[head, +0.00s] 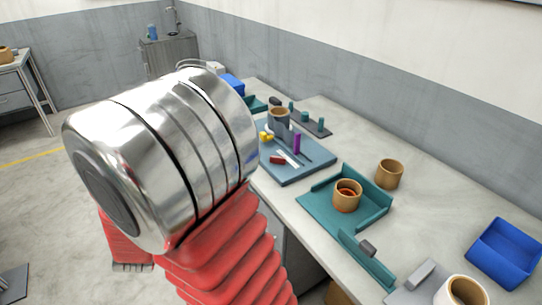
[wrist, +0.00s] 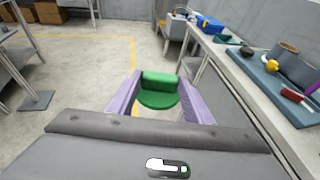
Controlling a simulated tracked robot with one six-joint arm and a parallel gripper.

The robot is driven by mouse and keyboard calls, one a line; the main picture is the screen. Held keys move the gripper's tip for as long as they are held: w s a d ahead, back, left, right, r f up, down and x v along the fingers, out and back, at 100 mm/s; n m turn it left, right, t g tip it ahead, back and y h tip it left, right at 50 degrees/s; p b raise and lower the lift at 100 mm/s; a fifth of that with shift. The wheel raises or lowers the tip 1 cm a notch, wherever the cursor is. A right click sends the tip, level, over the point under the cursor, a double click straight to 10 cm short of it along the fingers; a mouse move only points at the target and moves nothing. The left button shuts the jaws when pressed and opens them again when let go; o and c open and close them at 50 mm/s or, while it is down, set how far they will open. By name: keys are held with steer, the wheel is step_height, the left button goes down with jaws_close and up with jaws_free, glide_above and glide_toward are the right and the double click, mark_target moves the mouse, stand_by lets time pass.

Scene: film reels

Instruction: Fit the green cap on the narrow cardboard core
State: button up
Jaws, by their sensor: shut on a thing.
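The green cap (wrist: 158,92) is held between the two pale purple fingers of my gripper (wrist: 157,98) in the wrist view. It is a round disc with a raised block, above open floor and away from the bench. My arm hides the gripper and cap in the head view. Several cardboard cores show there: one (head: 347,196) with an orange-red inside in a teal tray, one (head: 389,174) on the bench behind that tray, one (head: 279,118) on a blue-grey board, and a pale-lined one (head: 465,291) at the bottom right. I cannot tell for certain which is the narrow core.
The teal tray (head: 378,211) has raised walls at its back and right. The blue-grey board (head: 290,172) carries yellow, red and purple pieces. A blue bin (head: 505,254) stands at the right. The bench between tray and bin is mostly clear.

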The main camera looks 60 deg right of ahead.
steer(key=s+d+r+m+g+h, duration=0.1)
steer(key=s+d+m+g+h, duration=0.15)
steer(key=s+d, duration=0.5)
steer(key=s+d+r+m+g+h, duration=0.1)
steer(key=s+d+m+g, duration=0.25)
steer(key=d, duration=0.75)
steer(key=s+d+r+m+g+h, duration=0.1)
steer(key=s+d+m+g+h, duration=0.1)
steer(key=s+d, duration=0.55)
steer(key=s+d+r+m+g, duration=0.1)
steer(key=s+d+m+g, duration=0.2)
steer(key=s, duration=0.9)
steer(key=s+d+r+m+g+y, duration=0.1)
steer(key=s+d+m+g, duration=0.3)
steer(key=s+d, duration=0.5)
steer(key=s+g, duration=0.2)
steer(key=s, duration=0.1)
steer(key=shift+s+d, duration=0.2)
steer(key=shift+d, duration=0.2)
steer(key=shift+f, duration=0.15)
steer(key=shift+f, duration=2.75)
steer(key=shift+w+a, duration=0.1)
steer(key=shift+w, duration=0.1)
